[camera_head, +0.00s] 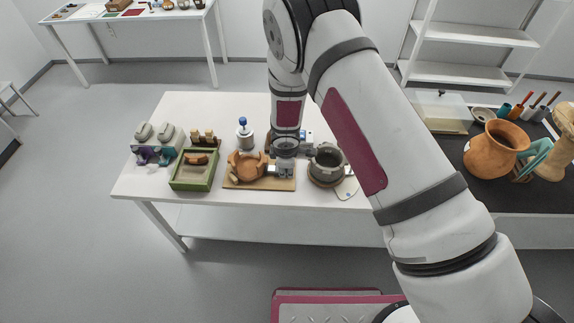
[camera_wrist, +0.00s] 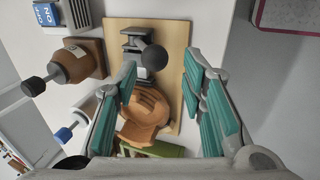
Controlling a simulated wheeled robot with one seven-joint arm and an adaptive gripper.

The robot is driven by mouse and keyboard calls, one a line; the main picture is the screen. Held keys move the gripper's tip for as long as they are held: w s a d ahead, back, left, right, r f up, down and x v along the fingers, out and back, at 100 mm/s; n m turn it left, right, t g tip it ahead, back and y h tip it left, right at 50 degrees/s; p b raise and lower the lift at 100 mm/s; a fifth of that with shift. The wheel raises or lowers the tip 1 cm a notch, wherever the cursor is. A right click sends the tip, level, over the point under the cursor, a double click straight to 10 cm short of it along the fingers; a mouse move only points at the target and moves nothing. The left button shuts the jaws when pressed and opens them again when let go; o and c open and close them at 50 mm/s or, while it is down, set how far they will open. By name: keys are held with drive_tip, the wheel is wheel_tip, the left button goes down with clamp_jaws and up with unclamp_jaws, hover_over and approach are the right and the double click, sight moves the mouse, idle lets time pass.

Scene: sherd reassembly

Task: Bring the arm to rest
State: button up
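My arm reaches down over the white table (camera_head: 150,188) from the right in the head view; its end hangs above the middle of the tabletop. In the wrist view my gripper (camera_wrist: 160,72) has its two teal-padded fingers wide apart with nothing held between them. Below and beyond the fingers are a wooden board (camera_wrist: 177,40), a broken terracotta bowl (camera_wrist: 147,108) and a grey clamp with a black knob (camera_wrist: 152,57). The bowl also shows in the head view (camera_head: 246,167), on the board (camera_head: 240,185). The fingertips are hard to make out in the head view.
A green-rimmed tray (camera_head: 192,184) lies left of the board, and a dark grey pot (camera_head: 327,162) stands to the right. A blue-capped bottle (camera_head: 244,137) stands behind the bowl. A dark table at right bears a terracotta jar (camera_head: 492,150). Open floor lies left.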

drive_tip(key=w+d+r+m+t+h+b, duration=0.1)
drive_tip(key=w+d+r+m, duration=0.15)
drive_tip(key=r, duration=0.55)
drive_tip(key=w+d+r+m+b, duration=0.1)
drive_tip(key=w+d+r+m, duration=0.2)
drive_tip(key=r, duration=0.6)
drive_tip(key=s+d+r+m+b, duration=0.1)
drive_tip(key=s+d+r+m, duration=0.15)
drive_tip(key=d+r, duration=0.8)
drive_tip(key=s+d+r+m+b, duration=0.2)
drive_tip(key=s+d+r+m, duration=0.25)
drive_tip(key=s+r, duration=0.6)
drive_tip(key=s+r+m+t+y+b, duration=0.1)
drive_tip(key=s+m, duration=0.4)
drive_tip(key=s, duration=0.9)
drive_tip(key=shift+b+v, duration=0.65)
drive_tip(key=shift+v, duration=0.15)
